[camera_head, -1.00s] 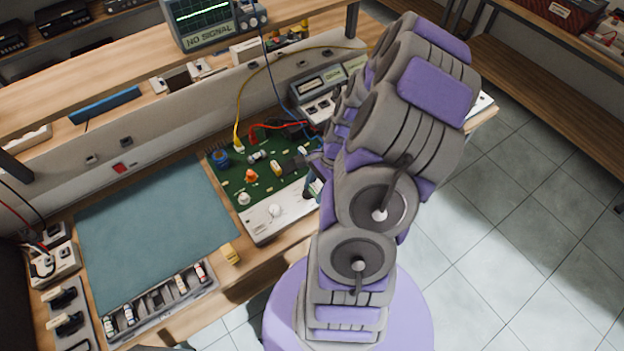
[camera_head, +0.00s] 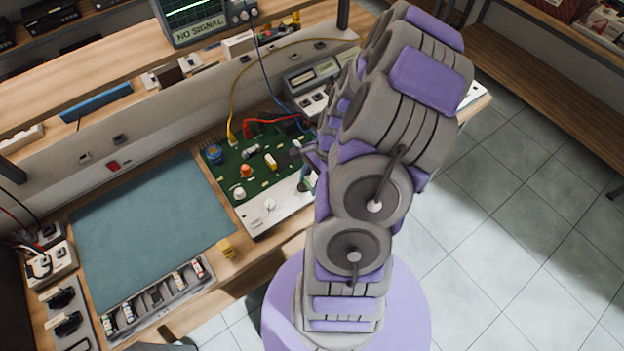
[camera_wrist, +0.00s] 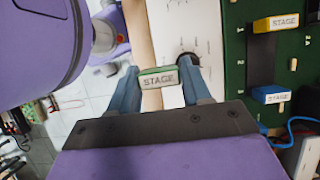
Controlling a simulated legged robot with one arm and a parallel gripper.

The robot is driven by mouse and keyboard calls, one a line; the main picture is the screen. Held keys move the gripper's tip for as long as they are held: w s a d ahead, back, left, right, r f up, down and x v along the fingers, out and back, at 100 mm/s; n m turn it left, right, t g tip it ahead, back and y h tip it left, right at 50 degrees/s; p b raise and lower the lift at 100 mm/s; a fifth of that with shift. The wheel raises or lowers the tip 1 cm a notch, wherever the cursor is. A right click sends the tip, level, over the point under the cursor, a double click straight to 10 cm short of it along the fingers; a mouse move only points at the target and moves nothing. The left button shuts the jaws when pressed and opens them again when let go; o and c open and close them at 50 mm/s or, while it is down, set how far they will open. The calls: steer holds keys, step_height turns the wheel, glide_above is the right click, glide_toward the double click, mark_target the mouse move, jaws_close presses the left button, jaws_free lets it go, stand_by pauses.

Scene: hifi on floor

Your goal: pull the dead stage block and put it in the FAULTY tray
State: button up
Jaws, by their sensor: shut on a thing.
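A green-edged block with a white STAGE label (camera_wrist: 158,78) is gripped between the blue fingers of my gripper (camera_wrist: 160,84) in the wrist view. It is held in front of the white panel strip of the board. In the head view my gripper (camera_head: 305,163) is at the right edge of the green circuit board (camera_head: 233,180), mostly hidden by my arm. A yellow STAGE block (camera_wrist: 276,23) and a blue STAGE block (camera_wrist: 271,94) sit on the board beside a dark empty-looking slot. I cannot make out any tray labelled FAULTY.
A slotted tray (camera_head: 150,318) with several small blocks lies at the bench's front edge. A teal mat (camera_head: 150,225) is clear. A yellow piece (camera_head: 226,248) lies beside it. Cables run over the board, and a NO SIGNAL screen (camera_head: 197,15) stands above.

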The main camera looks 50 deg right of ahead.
mark_target(312, 180)
steer(key=shift+r+p, duration=1.85)
steer(key=shift+r, duration=1.8)
